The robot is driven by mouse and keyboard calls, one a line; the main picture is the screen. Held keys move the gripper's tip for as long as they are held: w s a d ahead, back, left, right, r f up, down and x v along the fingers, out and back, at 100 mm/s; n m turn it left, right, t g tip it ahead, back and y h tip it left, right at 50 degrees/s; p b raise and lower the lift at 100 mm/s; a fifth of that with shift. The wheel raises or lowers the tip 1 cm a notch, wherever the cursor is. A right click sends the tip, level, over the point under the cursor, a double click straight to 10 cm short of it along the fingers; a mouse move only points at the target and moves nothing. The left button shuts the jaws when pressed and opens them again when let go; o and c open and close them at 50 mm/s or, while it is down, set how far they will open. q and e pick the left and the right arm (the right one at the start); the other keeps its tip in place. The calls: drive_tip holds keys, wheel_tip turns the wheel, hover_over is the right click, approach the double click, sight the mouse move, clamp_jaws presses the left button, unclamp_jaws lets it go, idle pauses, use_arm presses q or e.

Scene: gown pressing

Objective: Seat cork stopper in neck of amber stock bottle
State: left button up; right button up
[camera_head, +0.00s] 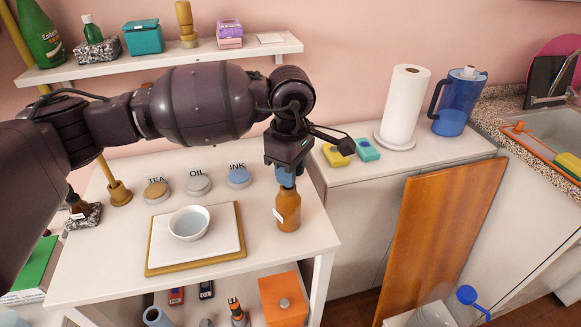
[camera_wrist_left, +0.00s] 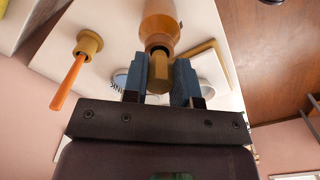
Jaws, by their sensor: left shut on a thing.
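The amber stock bottle (camera_head: 288,212) stands upright near the right edge of the white table, with a pale label on its side. My left gripper (camera_head: 286,180) points down directly over it and hides the bottle's mouth in the head view. In the left wrist view, the blue fingers (camera_wrist_left: 160,82) are shut on the tan cork stopper (camera_wrist_left: 159,66). The cork lines up with the neck of the bottle (camera_wrist_left: 160,22), where a dark rim shows. I cannot tell how far the cork is inside the neck. My right gripper is not in view.
A white bowl (camera_head: 189,223) sits on a board (camera_head: 165,246) left of the bottle. A wooden holder (camera_head: 120,194) stands at the left. The table's front right corner is clear.

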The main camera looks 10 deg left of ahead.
use_arm(q)
drive_tip(key=shift+f, duration=0.3)
drive_tip(key=shift+f+b, duration=0.3)
drive_tip(key=shift+f, duration=0.2)
drive_tip(key=shift+r, duration=0.1)
drive_tip(key=o, duration=1)
drive_tip(key=shift+o, duration=0.2)
